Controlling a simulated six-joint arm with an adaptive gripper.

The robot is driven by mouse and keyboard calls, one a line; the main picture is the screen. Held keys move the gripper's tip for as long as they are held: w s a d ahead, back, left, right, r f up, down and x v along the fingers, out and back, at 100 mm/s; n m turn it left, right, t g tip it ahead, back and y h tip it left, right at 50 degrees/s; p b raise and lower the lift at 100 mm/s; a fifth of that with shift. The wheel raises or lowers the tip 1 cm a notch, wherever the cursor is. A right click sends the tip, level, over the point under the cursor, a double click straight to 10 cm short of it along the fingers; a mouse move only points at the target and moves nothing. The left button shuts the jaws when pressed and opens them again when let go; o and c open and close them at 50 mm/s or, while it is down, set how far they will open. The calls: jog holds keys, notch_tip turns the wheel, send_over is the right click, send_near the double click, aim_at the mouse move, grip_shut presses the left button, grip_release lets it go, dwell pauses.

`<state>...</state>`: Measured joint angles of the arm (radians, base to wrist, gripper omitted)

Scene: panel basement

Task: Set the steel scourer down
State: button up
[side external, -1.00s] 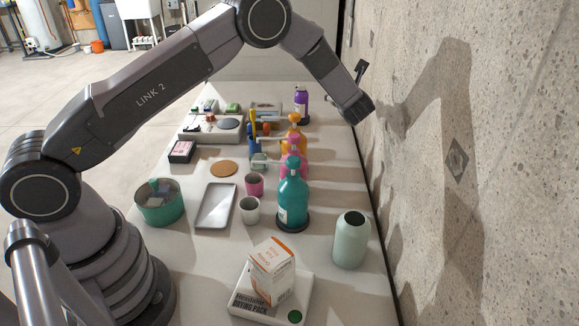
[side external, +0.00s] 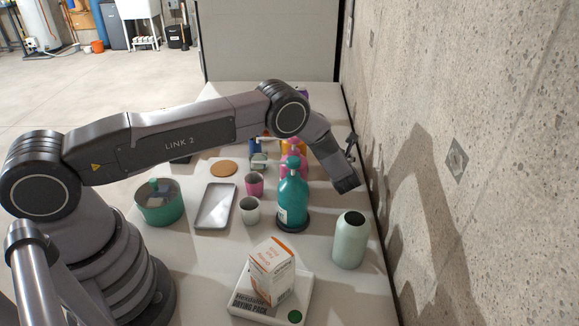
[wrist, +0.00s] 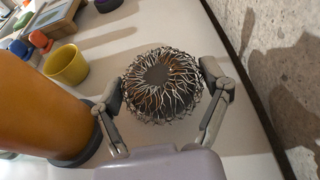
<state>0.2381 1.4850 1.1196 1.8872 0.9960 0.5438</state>
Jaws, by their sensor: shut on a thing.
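The steel scourer (wrist: 160,86) is a round tangle of shiny wire with a dark brownish middle, seen in the wrist view. My gripper (wrist: 164,92) has one finger on each side of it and is shut on it. The pale table (wrist: 118,45) lies beneath. I cannot tell whether the scourer touches the table. In the side view the end of my arm is beside the wall, behind the teal pump bottle (side external: 293,200); the scourer does not show there.
An orange bottle (wrist: 38,112) stands close left of my gripper in the wrist view, with a yellow cup (wrist: 66,66) beyond. The concrete wall (side external: 480,170) runs along the right. A pale green vase (side external: 350,242) and a white box (side external: 270,270) stand nearer the side camera.

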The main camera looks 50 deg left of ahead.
jog(key=shift+f, duration=1.35)
jog(key=o, duration=0.8)
jog(key=shift+f, duration=0.1)
